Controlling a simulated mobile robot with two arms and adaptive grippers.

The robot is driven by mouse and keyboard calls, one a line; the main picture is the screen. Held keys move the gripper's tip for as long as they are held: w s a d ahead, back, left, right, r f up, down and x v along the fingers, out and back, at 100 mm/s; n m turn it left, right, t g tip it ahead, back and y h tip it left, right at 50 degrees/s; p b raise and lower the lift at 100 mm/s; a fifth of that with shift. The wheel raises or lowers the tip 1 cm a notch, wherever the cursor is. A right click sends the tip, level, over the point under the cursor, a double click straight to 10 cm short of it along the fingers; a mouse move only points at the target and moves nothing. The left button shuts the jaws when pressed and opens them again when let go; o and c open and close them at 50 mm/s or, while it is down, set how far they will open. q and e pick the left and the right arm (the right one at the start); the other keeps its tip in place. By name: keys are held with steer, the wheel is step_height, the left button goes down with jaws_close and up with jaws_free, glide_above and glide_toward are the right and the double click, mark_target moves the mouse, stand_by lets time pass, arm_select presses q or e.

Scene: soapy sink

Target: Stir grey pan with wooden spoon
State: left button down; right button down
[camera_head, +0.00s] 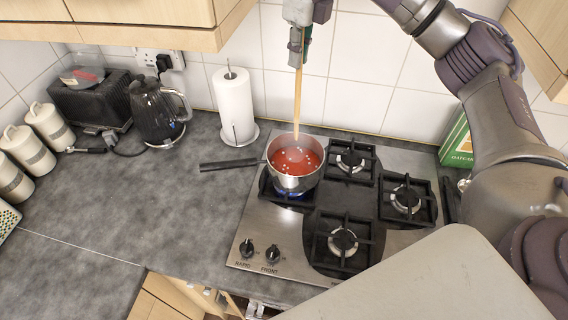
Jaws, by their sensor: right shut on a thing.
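The grey pan (294,181) stands on the back-left burner of the hob and holds red liquid with small white pieces. Its dark handle (229,164) points left. A blue flame shows under it. The wooden spoon (297,95) stands nearly upright, with its lower end in the red liquid inside the pan. My right gripper (299,42) is shut on the upper part of the spoon, above the pan near the wall. The spoon's tip is partly hidden in the liquid. My left gripper is not in view.
The hob (258,219) has other empty burners to the right of the pan. A paper towel roll (234,107), a black kettle (158,108), a toaster (92,102) and white canisters (27,149) stand left. A green box (457,141) stands right. The left worktop (130,210) is mostly clear.

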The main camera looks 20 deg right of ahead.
steer(key=s+a+r+b, duration=0.2)
steer(key=s+a, duration=0.9)
steer(key=s, duration=0.3)
steer(key=shift+s, duration=0.25)
steer(key=shift+d, duration=0.15)
